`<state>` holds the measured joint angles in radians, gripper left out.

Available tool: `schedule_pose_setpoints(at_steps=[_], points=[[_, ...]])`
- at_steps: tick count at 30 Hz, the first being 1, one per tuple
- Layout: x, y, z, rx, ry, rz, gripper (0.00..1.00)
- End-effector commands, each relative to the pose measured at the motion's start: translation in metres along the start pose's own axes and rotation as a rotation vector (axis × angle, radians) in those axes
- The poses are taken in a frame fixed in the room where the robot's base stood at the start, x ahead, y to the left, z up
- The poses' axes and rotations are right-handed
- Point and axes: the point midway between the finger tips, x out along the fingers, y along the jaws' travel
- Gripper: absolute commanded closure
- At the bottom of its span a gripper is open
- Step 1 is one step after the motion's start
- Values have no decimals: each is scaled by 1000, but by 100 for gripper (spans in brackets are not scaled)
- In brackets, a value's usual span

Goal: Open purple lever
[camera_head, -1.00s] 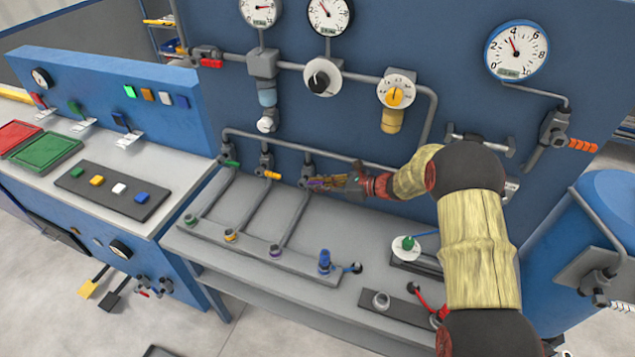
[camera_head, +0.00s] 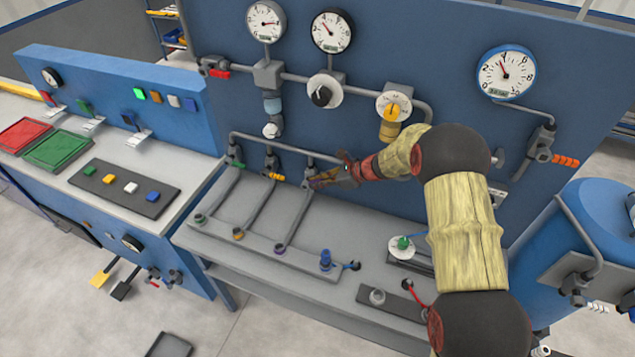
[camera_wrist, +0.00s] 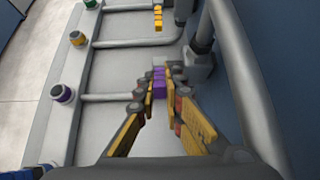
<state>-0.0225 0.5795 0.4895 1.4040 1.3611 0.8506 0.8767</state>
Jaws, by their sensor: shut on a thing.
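The purple lever (camera_wrist: 159,80) sits at the third valve (camera_wrist: 196,66) on the back pipe in the wrist view. My gripper (camera_wrist: 160,92) is shut on the lever, one finger on each side. In the head view my gripper (camera_head: 317,182) reaches down and left to that valve (camera_head: 309,172); its fingers hide most of the lever there. The purple-ringed pipe end (camera_wrist: 62,93) lies at the left in the wrist view, at the end of the third branch pipe (camera_wrist: 110,97).
The yellow-orange lever (camera_head: 276,176) and green lever (camera_head: 238,165) are at the neighbouring valves to the left. The back panel (camera_head: 235,110) rises close behind the gripper. A blue fitting (camera_head: 325,260) stands on the bench, right of the branch pipes.

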Motion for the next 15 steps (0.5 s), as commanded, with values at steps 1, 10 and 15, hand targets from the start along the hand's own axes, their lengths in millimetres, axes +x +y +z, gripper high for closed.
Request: schedule_pose_setpoints(at_steps=[1, 10, 15], points=[[0, -1, 0, -1, 0, -1, 100], [0, 0, 0, 0, 0, -1, 83], [0, 0, 0, 0, -1, 0, 73]])
